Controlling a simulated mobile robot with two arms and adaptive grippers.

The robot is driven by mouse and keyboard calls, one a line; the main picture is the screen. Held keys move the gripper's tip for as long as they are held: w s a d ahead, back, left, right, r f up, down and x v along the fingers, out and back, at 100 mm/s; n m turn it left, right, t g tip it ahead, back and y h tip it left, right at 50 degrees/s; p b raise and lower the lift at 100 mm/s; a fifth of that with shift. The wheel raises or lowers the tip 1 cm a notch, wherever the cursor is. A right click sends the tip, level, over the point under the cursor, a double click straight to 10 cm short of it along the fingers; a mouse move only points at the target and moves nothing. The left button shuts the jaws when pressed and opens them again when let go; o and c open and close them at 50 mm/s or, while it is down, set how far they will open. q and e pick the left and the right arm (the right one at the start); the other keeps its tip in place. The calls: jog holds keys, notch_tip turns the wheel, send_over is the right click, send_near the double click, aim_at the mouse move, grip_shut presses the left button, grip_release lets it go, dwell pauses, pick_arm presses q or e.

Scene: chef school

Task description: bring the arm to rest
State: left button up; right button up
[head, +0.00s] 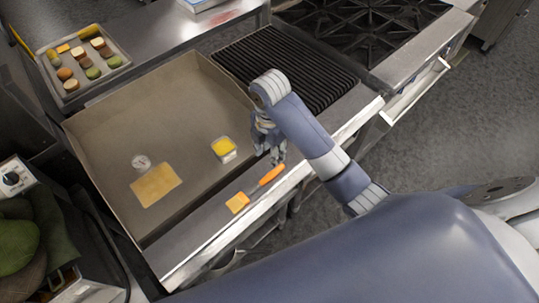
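My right arm reaches in from the right. Its gripper (270,153) hangs at the front right corner of the griddle (110,127), close to the far end of an orange handle (271,175). The fingers are small and partly hidden by the wrist, so I cannot tell whether they are open or shut. Nothing is clearly held in them. My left gripper is not in view.
A small yellow-topped container (223,147) and a flat yellow square (156,184) are on the griddle. An orange square (237,203) lies on the front ledge. A grill grate (290,70), burners (365,25) and a food tray (72,84) lie beyond.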

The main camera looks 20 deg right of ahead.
jog(key=shift+r, duration=0.15)
dwell(0.5)
jog(key=s+a+f+m+t, duration=0.1)
jog(key=s+f+m, duration=0.4)
jog(key=s+m, duration=0.45)
jog(key=s+d+r+m+t, duration=0.2)
jog(key=s+d+m, duration=0.1)
jog(key=s+m, duration=0.8)
notch_tip(320, 180, down, 31)
jog(key=b, duration=0.7)
jog(key=s+d+f+g+b, duration=0.1)
jog(key=s+f+b, duration=0.2)
jog(key=s+f, duration=0.6)
jog(key=s+d+f+g+b, duration=0.1)
jog(key=s+f+b, duration=0.3)
jog(key=s+f, duration=0.4)
notch_tip(320, 180, down, 8)
jog(key=shift+s+d+r+n, duration=0.1)
jog(key=shift+s+d+n, duration=0.25)
jog(key=shift+d+n, duration=0.15)
